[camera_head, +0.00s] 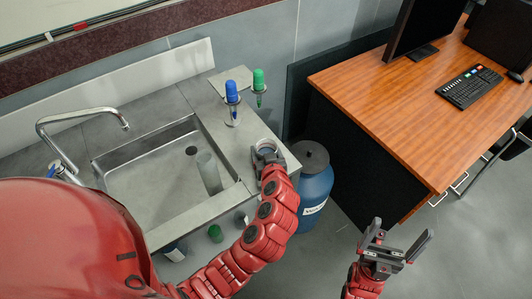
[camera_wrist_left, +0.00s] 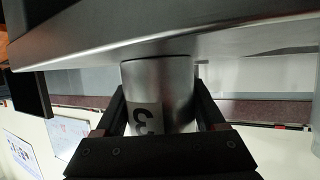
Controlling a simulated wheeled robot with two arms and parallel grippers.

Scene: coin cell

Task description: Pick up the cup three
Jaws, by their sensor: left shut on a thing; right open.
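Cup three is a metal cup (camera_wrist_left: 160,92) with a white label bearing a black 3, seen upside down in the left wrist view. My left gripper (camera_wrist_left: 160,120) is shut on it, one finger on each side. In the head view the rim of the cup (camera_head: 267,146) shows at the counter's right end, partly hidden by my left gripper (camera_head: 266,154). The cup's base meets the counter's edge in the wrist view; I cannot tell whether it touches. My right gripper (camera_head: 395,246) is open and empty above the floor.
A blue-capped item (camera_head: 232,98) and a green-capped item (camera_head: 259,84) stand behind the cup on the counter. A sink (camera_head: 140,165) with a clear cylinder (camera_head: 209,172) is to the left. A blue barrel (camera_head: 314,190) and a wooden desk (camera_head: 400,105) are to the right.

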